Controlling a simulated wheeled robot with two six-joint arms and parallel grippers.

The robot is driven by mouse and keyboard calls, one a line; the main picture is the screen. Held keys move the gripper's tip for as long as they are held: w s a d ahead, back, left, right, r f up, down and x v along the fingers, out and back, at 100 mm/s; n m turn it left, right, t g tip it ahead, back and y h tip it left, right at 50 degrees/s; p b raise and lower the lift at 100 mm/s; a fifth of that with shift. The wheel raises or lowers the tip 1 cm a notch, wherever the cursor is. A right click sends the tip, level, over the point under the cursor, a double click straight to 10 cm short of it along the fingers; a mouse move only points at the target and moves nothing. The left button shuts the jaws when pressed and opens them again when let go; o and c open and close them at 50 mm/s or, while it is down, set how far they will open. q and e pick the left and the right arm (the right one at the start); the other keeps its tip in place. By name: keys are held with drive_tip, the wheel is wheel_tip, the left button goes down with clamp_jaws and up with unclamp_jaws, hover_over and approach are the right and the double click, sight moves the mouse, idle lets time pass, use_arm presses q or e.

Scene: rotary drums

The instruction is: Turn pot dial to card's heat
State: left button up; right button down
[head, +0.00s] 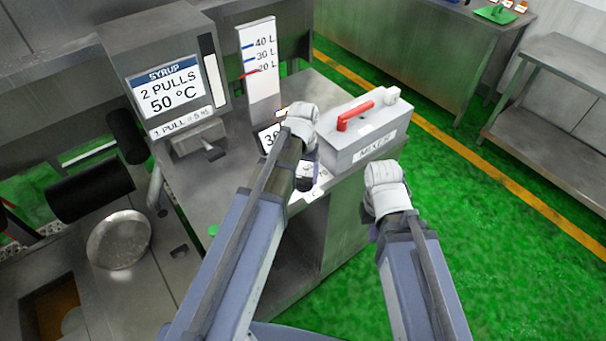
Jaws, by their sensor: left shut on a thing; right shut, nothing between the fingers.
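The card (168,88) on the upright grey box at the left reads "SYRUP, 2 PULLS, 50 °C". My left gripper (304,183) points down at the counter's front edge. It is shut on the pot dial, which is mostly hidden behind my arm and fingers; part of its white marked plate (320,190) shows. A small display (267,139) behind my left arm shows "30" at its visible part; the rest is covered. My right gripper (373,231) is shut and empty, in front of the mixer box and apart from it; its fingertips are mostly hidden.
A grey box marked "MIXER" (372,153) with a red lever (354,116) stands right of the dial. A level scale (259,75) marked 20 to 40 L stands behind. A lever (211,150) sits below the card. Black rollers (90,193) are at the left. The green floor at the right is open.

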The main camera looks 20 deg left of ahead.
sight(303, 177)
use_arm(q)
drive_tip(key=m, duration=0.3)
drive_tip(key=shift+m, duration=2.2)
drive_tip(key=o, duration=1.2)
drive_tip(key=shift+w, duration=0.1)
drive_tip(key=shift+o, duration=0.2)
drive_tip(key=shift+r, duration=0.1)
wheel_tip(303, 177, up, 8)
drive_tip(key=p, duration=0.8)
